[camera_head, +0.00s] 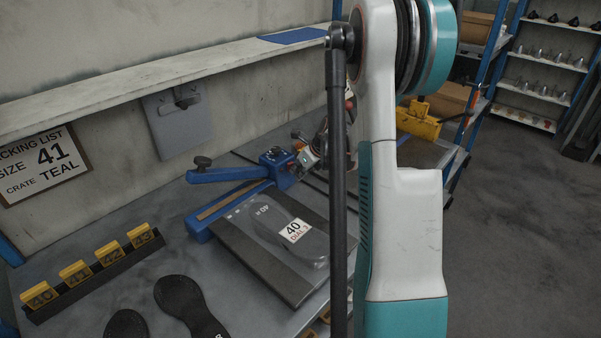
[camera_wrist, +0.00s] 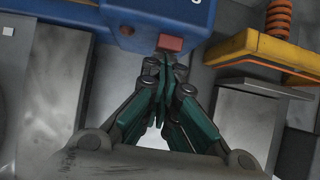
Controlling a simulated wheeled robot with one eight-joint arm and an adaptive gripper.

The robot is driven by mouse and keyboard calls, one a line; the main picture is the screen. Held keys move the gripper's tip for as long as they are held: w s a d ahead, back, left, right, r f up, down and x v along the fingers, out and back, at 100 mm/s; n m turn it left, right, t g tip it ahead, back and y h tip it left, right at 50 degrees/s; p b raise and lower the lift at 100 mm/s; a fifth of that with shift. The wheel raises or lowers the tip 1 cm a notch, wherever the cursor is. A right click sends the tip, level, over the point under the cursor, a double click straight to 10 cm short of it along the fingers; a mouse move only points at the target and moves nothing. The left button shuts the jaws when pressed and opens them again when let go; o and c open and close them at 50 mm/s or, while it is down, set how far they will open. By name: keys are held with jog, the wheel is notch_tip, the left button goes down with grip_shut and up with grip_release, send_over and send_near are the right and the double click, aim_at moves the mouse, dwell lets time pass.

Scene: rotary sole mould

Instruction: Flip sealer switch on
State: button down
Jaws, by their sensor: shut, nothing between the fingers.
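The blue sealer (camera_head: 278,166) stands on the bench in the head view, with its long blue arm (camera_head: 228,174) raised above the base. In the wrist view the sealer's blue housing (camera_wrist: 185,15) fills the top middle. A red switch (camera_wrist: 171,42) sits at its lower edge; I cannot tell which way it is set. My gripper (camera_wrist: 164,62) is shut and empty, its fingertips just below the switch. They touch it or are very close; I cannot tell which. In the head view my gripper is mostly hidden behind my arm.
Yellow numbered tags (camera_head: 109,254) and dark soles (camera_head: 184,302) are at left. A yellow part with an orange spring (camera_wrist: 279,17) is right of the switch in the wrist view.

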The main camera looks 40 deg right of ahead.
dwell(0.3)
jog(key=shift+r+p, duration=0.6)
jog(key=shift+r, duration=0.2)
